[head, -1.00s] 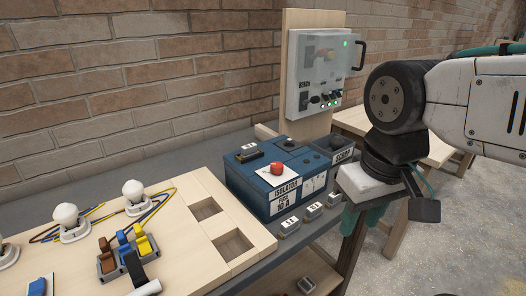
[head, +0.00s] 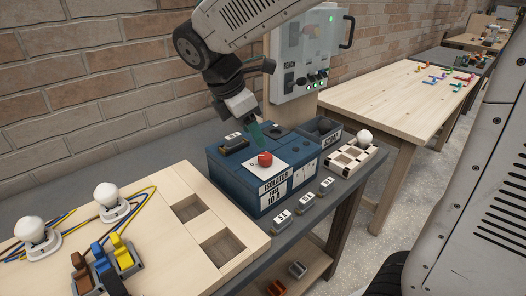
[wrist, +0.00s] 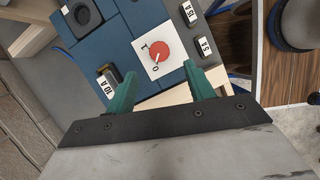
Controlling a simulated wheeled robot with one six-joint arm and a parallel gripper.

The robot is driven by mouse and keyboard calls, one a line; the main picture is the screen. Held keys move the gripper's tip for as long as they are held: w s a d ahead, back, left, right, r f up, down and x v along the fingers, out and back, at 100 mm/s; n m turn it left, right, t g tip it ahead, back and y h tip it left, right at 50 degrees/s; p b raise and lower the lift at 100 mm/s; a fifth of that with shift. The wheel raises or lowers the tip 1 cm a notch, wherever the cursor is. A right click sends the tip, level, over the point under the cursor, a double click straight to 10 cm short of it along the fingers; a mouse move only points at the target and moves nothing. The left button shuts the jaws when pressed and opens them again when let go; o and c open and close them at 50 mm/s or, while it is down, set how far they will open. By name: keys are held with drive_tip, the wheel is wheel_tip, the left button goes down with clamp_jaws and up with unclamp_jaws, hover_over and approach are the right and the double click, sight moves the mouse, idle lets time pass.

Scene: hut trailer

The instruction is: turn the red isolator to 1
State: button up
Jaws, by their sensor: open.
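The red isolator knob (head: 265,159) sits on a white plate on top of the blue isolator box (head: 236,182). In the wrist view the round red knob (wrist: 160,52) shows between and beyond my fingertips. Its plate carries an "I" mark and an "O" mark; a small pale mark on the knob's edge seems to lie toward the O. My gripper (head: 257,133) is above the back of the box, pointing down, close to the knob but apart from it. In the wrist view my gripper (wrist: 160,76) has its green fingers spread, with nothing between them.
A 10 A fuse (wrist: 107,82) stands on the box beside my left finger. Several labelled fuses (head: 304,201) lie along the bench front. A grey control panel (head: 305,58) rises behind. A scrap bin (head: 322,130) adjoins the box. A wooden wiring board (head: 180,241) lies left.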

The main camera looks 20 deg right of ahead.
sight(264, 156)
drive_tip(key=x, duration=0.7)
drive_tip(key=shift+w+d+f, duration=0.1)
drive_tip(key=shift+d+f, duration=0.1)
drive_tip(key=shift+f, duration=0.15)
drive_tip(key=c, duration=1)
